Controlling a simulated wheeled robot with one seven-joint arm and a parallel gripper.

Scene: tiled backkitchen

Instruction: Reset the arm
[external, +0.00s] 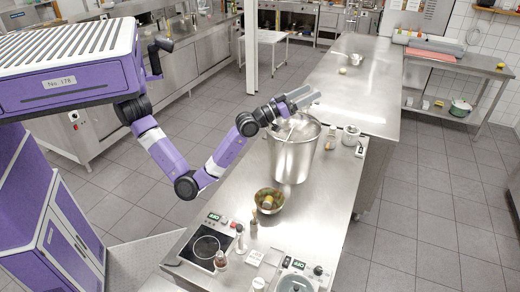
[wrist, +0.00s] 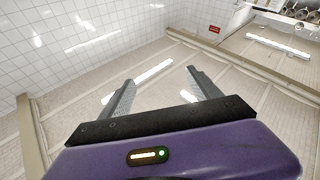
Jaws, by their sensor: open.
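My gripper (external: 302,98) is raised at the end of my purple arm, over the rim of a large metal pot on the steel counter. It points to the right and tilts upward. In the wrist view my gripper (wrist: 155,85) shows two grey fingers spread apart with nothing between them. My arm bends at the elbow low beside the counter's left edge and rises to the wrist.
The large pot (external: 293,158) stands on the counter (external: 335,205) just below my gripper. A bowl (external: 270,200), a small metal container (external: 350,136), a hob (external: 205,248) and bottles stand nearby. A side table (external: 455,60) is at the back right. The tiled floor on the right is clear.

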